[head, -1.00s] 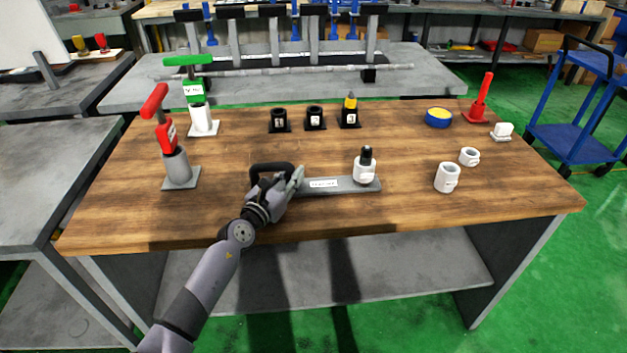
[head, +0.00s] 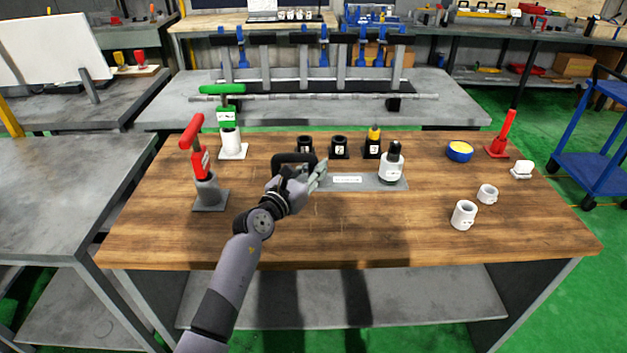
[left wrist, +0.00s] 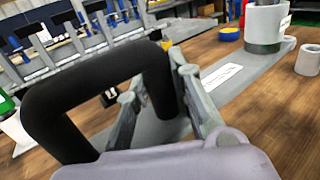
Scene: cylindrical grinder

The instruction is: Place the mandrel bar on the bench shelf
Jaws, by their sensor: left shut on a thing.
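The mandrel bar (head: 378,185) looks like a flat grey bar with a white label, a black loop handle (left wrist: 100,78) at its left end and a white, black-topped cylinder (head: 391,168) upright at its right end. My left gripper (head: 316,176) is shut on the handle; the fingers hide part of it in the head view. My right gripper is not in view.
On the wooden bench (head: 390,235) stand a red-handled holder (head: 208,188), a green-handled one (head: 231,143), several black sockets (head: 339,147), white cups (head: 464,215), a blue-yellow dish (head: 459,151) and a red stick (head: 503,135). The bench's front middle is clear.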

